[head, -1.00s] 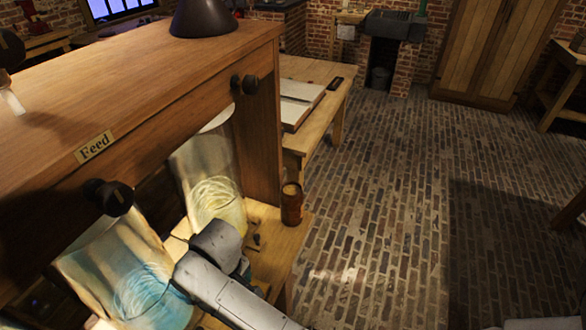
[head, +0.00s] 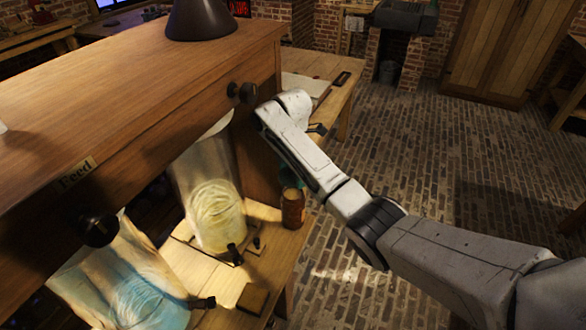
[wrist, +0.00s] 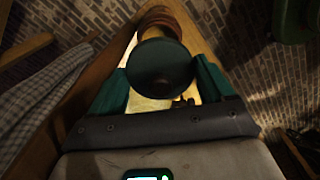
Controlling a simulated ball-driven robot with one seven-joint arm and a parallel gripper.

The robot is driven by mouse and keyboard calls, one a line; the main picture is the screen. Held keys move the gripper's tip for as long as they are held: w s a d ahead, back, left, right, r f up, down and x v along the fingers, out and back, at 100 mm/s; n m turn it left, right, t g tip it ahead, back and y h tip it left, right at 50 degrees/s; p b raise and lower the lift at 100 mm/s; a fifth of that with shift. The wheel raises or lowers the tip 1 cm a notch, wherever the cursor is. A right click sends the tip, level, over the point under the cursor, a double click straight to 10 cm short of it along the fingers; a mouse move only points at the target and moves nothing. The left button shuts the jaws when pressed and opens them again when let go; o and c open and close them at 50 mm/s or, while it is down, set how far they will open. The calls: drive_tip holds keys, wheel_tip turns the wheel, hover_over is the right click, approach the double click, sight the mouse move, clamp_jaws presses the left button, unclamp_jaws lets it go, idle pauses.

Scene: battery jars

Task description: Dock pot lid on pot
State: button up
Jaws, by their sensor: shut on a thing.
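The pot (head: 293,210) is a small amber-brown vessel standing at the right end of the lit lower shelf. In the wrist view, the pot's brown rim and side (wrist: 158,22) show beyond a dark round disc, which looks like the pot lid (wrist: 160,68). My gripper (wrist: 162,78) is shut on this lid between its green fingers. The lid overlaps the pot in that view, so the gap between them is hard to judge. In the head view, a bit of teal finger shows just above the pot; my arm hides most of the gripper and the lid.
Two tall glass jars, one yellowish (head: 215,215) and one blue (head: 150,300), stand left of the pot under the wooden cabinet (head: 130,90). Small dark terminals (head: 235,254) and a brown block (head: 253,298) are near them. Brick floor (head: 450,190) lies open to the right.

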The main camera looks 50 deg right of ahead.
drive_tip(key=shift+d+f, duration=0.1)
drive_tip(key=shift+d, duration=0.1)
wheel_tip(320, 180, down, 6)
drive_tip(key=b, duration=0.5)
drive_tip(key=shift+r, duration=0.25)
drive_tip(key=shift+p, duration=0.35)
idle(1.1)
drive_tip(key=shift+f+b, duration=0.4)
drive_tip(key=shift+f, duration=0.15)
idle(0.4)
drive_tip(key=o, duration=0.8)
drive_tip(key=shift+r, duration=0.1)
